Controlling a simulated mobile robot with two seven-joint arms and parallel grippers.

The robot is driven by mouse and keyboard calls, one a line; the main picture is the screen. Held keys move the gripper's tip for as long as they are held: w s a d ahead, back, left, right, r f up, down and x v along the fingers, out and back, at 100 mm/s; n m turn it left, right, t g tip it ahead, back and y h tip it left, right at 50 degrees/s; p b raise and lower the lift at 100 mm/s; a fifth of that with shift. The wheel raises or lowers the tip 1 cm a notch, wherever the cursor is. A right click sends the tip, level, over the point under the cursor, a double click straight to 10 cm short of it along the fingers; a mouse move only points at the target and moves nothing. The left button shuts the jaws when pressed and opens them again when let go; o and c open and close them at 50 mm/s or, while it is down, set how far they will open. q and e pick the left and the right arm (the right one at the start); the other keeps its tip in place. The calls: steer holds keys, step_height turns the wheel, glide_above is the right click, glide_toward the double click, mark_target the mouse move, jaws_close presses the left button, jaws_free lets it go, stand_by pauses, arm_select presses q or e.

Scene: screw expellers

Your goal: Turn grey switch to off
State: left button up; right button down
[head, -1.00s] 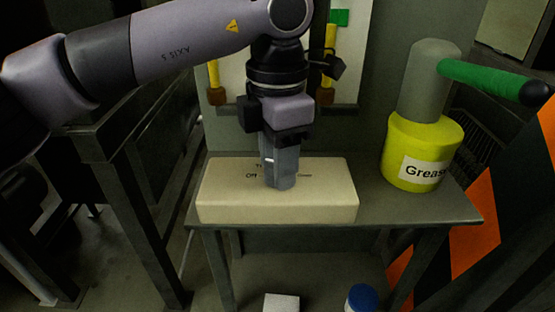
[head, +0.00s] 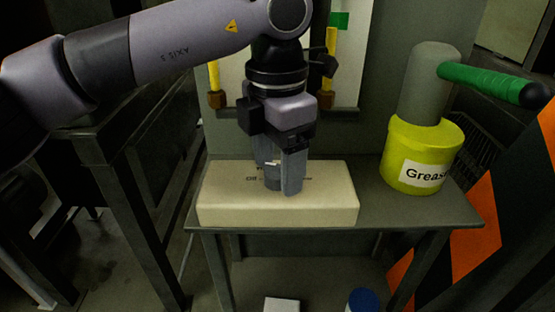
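The cream switch box (head: 225,205) lies on the grey table, with a printed "Off" at the left of its top and more lettering at the right. The grey switch (head: 272,183) stands near the middle of the box top, partly covered by my fingers. My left gripper (head: 279,182) points down over the box. Its two fingers are apart, one at the left and behind, one at the right and nearer, with the switch showing between them. Whether either finger touches it I cannot tell. My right gripper is out of view.
A yellow grease container (head: 410,172) with a grey top and green handle stands right of the box on the table (head: 380,209). Yellow-handled tools hang on the panel behind. A white item and a blue-lidded container (head: 362,300) are below.

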mark_target(278, 165)
arm_select(q)
step_height(278, 165, up, 6)
steer(key=shift+r+p, duration=0.1)
steer(key=shift+p, duration=0.2)
steer(key=shift+r, duration=0.45)
